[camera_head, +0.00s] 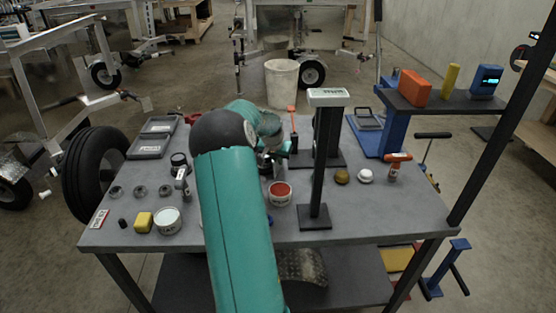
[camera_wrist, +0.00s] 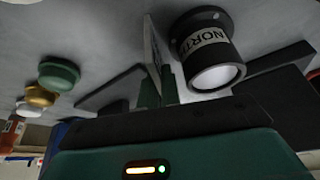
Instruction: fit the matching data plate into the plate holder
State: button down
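In the head view my gripper (camera_head: 270,158) is at the middle of the grey table, mostly hidden by my arm. In the wrist view its two green fingers (camera_wrist: 159,90) stand close together. A thin pale plate (camera_wrist: 155,42) shows almost edge-on between and beyond them, and they appear shut on it. Its marking cannot be read. A black stand (camera_head: 320,150) right of my gripper carries a pale lettered plate (camera_head: 328,94) on top. Dark frames with pale labels (camera_head: 150,147) lie at the table's left back. I cannot tell which thing is the plate holder.
A black cylinder marked "NORT..." (camera_wrist: 207,50) stands close beside the plate in the wrist view. A red-topped tin (camera_head: 280,193) is in front of my gripper. Several knobs, pots and a yellow block (camera_head: 143,222) stand around. The table's front right (camera_head: 385,215) is clear.

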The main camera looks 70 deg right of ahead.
jog(key=shift+f, duration=0.1)
jog(key=c, duration=1.9)
grip_release()
